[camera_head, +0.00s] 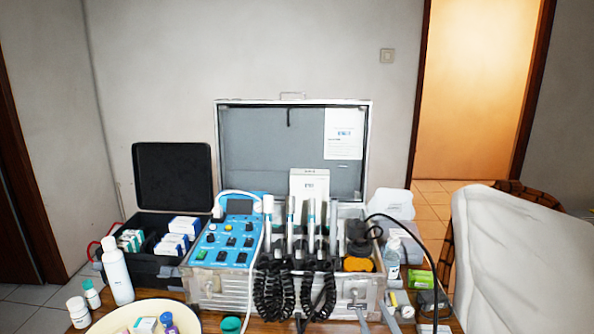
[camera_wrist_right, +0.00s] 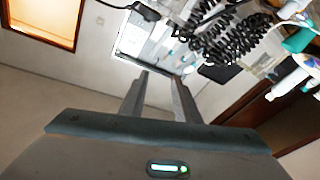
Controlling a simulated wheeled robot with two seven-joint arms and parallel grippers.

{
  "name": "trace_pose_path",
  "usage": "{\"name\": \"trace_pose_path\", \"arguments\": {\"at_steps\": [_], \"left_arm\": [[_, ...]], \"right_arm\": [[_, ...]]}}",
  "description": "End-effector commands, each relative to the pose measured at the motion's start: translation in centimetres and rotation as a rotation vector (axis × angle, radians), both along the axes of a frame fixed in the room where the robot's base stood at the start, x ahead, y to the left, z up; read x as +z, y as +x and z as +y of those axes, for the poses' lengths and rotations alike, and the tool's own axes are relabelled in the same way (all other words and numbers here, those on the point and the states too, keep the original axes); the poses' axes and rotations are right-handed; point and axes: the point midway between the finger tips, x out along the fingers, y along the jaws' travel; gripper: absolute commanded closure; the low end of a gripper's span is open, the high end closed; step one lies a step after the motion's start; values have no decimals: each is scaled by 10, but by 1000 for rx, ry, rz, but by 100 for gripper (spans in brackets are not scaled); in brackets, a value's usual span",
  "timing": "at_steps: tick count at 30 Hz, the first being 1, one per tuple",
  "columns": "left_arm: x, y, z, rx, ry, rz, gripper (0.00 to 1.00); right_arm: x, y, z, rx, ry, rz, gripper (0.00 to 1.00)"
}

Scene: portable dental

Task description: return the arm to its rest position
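My right gripper (camera_wrist_right: 160,80) shows in the right wrist view, with its two dark fingers apart and nothing between them. Beyond the fingertips are the open case lid and black coiled cords (camera_wrist_right: 225,40), with visible space between them and the fingers. My left gripper is in neither view. The open silver dental case (camera_head: 220,290) stands on the table with its lid (camera_head: 255,150) upright, and several handpieces stand in a row inside it.
A black box (camera_head: 172,178) with small cartons stands left of the case. A white bottle (camera_head: 117,272), a round cream tray (camera_head: 110,322) and small jars are at the front left. A clear bottle (camera_head: 391,262) stands right.

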Motion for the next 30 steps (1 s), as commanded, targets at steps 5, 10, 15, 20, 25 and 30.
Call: {"name": "trace_pose_path", "arguments": {"at_steps": [5, 10, 15, 20, 25, 30], "left_arm": [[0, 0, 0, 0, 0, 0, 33], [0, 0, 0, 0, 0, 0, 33], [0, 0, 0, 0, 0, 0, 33], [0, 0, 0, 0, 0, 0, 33], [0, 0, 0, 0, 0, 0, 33], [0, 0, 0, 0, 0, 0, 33]], "right_arm": [[-98, -43, -40, -142, 56, 358, 71], [-180, -110, -61, -225, 79, 689, 71], [-235, -182, -70, -259, 84, 966, 71], [-261, -231, -72, -266, 81, 1133, 71], [-277, -273, -71, -263, 79, 1264, 71], [-287, -310, -70, -256, 76, 1375, 71]]}}
